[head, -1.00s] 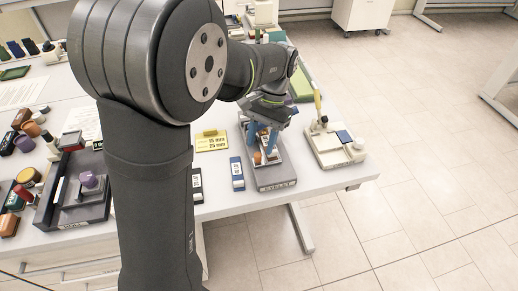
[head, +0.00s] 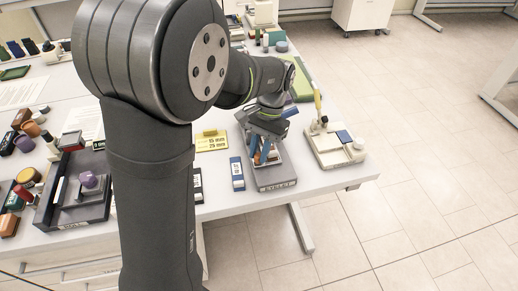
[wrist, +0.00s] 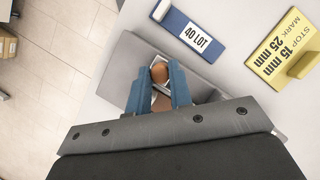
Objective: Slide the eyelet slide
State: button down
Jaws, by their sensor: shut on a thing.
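The eyelet fixture (head: 277,183) is a long grey tray with a lettered front edge, near the table's right front corner. It also shows in the wrist view (wrist: 192,62). My gripper (head: 262,158) is down over this tray, its blue fingers pointing into it. In the wrist view the gripper (wrist: 159,78) has its fingers on either side of a round orange-brown knob (wrist: 159,73), shut on it. The slide under the knob is mostly hidden by my fingers and gripper body.
A yellow plate reading STOP 15 mm, MARK 25 mm (wrist: 288,48) is farther off. A pale device with a yellow handle (head: 333,148) stands right of the tray. The table edge is close.

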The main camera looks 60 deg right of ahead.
jog(key=s+a, duration=0.4)
jog(key=c, duration=1.3)
grip_release()
jog(key=shift+s, duration=0.1)
jog(key=shift+d+r, duration=0.1)
jog(key=shift+d+r, duration=0.15)
jog(key=shift+r, duration=0.15)
jog(key=v, duration=1.6)
jog(key=shift+r, duration=0.25)
jog(key=shift+d, duration=0.1)
